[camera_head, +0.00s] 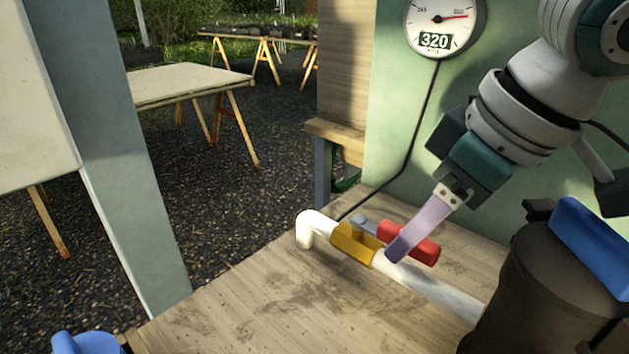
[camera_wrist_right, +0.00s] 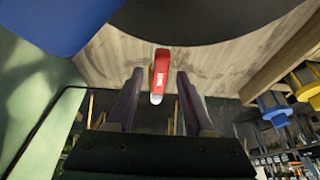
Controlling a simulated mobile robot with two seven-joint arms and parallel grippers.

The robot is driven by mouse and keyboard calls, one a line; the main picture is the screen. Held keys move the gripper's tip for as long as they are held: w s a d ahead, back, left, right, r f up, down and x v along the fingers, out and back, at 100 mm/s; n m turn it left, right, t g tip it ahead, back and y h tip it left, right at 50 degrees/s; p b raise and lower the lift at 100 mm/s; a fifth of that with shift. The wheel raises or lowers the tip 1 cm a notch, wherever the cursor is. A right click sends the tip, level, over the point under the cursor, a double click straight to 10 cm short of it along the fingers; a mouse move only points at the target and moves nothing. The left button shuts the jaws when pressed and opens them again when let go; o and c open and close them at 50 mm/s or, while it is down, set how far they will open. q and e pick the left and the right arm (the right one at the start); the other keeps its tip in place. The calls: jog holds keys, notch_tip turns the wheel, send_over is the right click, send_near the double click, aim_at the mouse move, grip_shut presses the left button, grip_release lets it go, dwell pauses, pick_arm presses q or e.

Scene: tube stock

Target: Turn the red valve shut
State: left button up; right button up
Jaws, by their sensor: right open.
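The valve has a yellow body (camera_head: 353,245) set in a white pipe (camera_head: 440,291) low over the wooden bench. Its red handle (camera_head: 424,248) joins a grey lever and points right, roughly along the pipe. My right gripper (camera_head: 399,249) reaches down from the upper right, its near finger in front of the handle and hiding part of it. In the right wrist view the open fingers stand on either side of the red handle (camera_wrist_right: 160,70), with a visible gap to each finger. Whether the fingertips reach past the handle is unclear. My left gripper is not in view.
A round gauge (camera_head: 444,22) on the green panel (camera_head: 394,115) reads 320. A dark barrel (camera_head: 540,285) with a blue part (camera_head: 594,245) stands right of the valve. A pale post (camera_head: 112,150) rises at the left. The bench top (camera_head: 255,308) in front is bare.

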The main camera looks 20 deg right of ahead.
grip_shut()
dwell(1.4)
